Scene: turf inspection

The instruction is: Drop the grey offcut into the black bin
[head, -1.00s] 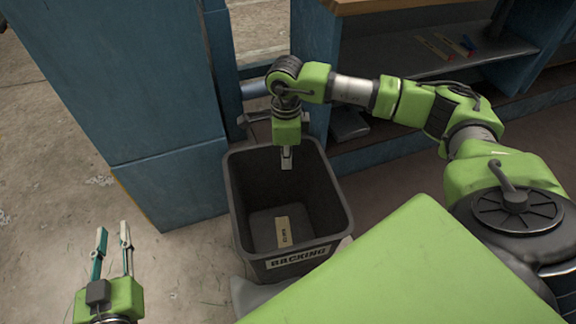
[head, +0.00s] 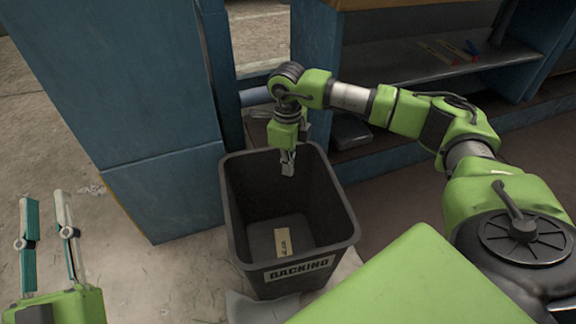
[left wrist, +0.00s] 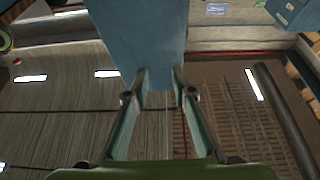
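The black bin (head: 236,218), labelled "BACKING", stands upright on the floor with its open top showing. A beige tag with dark marks (head: 283,240) lies on its bottom. My right gripper (head: 288,168) points down at the bin's opening near the far rim; its fingers show as one narrow grey shape, so I cannot tell whether they hold anything. A pale grey sheet (head: 262,308) lies on the floor at the bin's front, partly hidden; I cannot tell if it is the offcut. My left gripper (head: 42,195) is open and empty; its parted fingers also show in the left wrist view (left wrist: 158,75).
A blue cabinet (head: 120,110) stands left of and behind the bin. A blue workbench (head: 317,60) with a shelf (head: 420,62) holding small tools is behind my right arm. The concrete floor between my left gripper and the bin is clear.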

